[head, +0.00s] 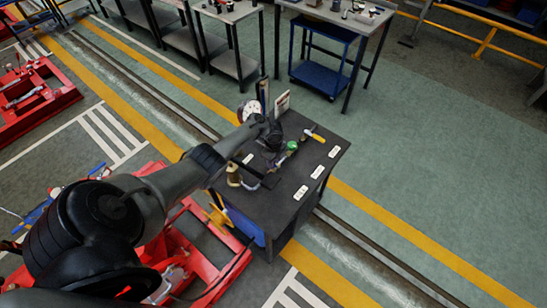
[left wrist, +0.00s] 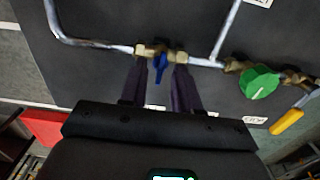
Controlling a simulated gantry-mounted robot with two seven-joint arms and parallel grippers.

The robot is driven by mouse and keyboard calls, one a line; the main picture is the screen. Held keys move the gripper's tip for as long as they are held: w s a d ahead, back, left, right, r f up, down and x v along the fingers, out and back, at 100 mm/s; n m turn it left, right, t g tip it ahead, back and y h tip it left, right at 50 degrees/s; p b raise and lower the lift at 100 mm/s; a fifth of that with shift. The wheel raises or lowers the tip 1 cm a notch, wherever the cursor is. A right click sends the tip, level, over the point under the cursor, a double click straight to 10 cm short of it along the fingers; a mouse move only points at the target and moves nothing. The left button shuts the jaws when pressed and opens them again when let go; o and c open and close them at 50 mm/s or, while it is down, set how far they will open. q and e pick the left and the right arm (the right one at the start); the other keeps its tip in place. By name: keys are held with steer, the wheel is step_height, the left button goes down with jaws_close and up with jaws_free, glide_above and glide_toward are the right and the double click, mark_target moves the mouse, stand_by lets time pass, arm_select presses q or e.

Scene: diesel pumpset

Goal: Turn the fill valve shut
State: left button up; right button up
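A brass valve (left wrist: 163,50) with a blue lever (left wrist: 159,68) sits on a silver pipe in the left wrist view. The lever points across the pipe, toward my wrist. My left gripper (left wrist: 161,74) is open, with one finger on each side of the lever; a gap shows on both sides. In the head view my left gripper (head: 268,133) is over the dark bench and I cannot make out the blue lever there. A green-handled valve (left wrist: 258,83) and a yellow handle (left wrist: 287,121) lie to the right. I cannot read which label marks the fill valve. My right gripper is not in view.
The dark bench (head: 310,189) carries white labels (head: 318,172) along its right side. A round gauge (head: 249,110) and an upright plate (head: 282,103) stand at its back. Red frames (head: 45,92) are at left; grey worktables stand behind. The floor at right is clear.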

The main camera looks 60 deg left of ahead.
arm_select(q)
step_height(320, 180, up, 11)
steer(key=p, duration=0.4)
steer(key=shift+f, duration=0.15)
